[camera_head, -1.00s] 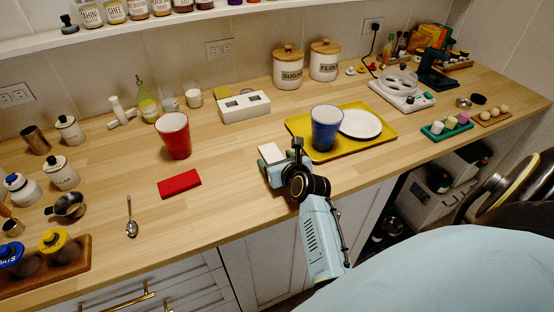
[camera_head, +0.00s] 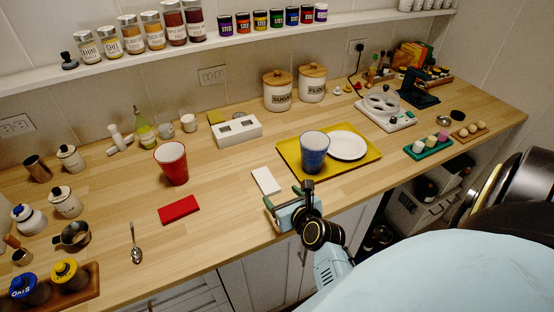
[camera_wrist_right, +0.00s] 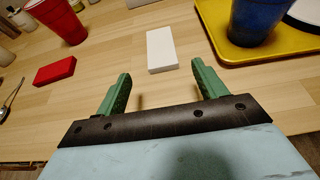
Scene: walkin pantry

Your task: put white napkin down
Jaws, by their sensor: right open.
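The white napkin (camera_head: 266,181) is a folded block lying flat on the wooden counter, left of the yellow tray. It also shows in the right wrist view (camera_wrist_right: 161,50), ahead of the fingers and apart from them. My right gripper (camera_head: 286,196) is open and empty, just in front of the napkin near the counter's front edge. Its two green fingers stand wide apart in the right wrist view (camera_wrist_right: 160,88), with bare counter between them. My left gripper is not in view.
A yellow tray (camera_head: 369,157) holds a blue cup (camera_head: 314,152) and a white plate (camera_head: 347,145). A red napkin (camera_head: 179,210) and red cup (camera_head: 172,163) are to the left. Bare counter lies between the red and white napkins.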

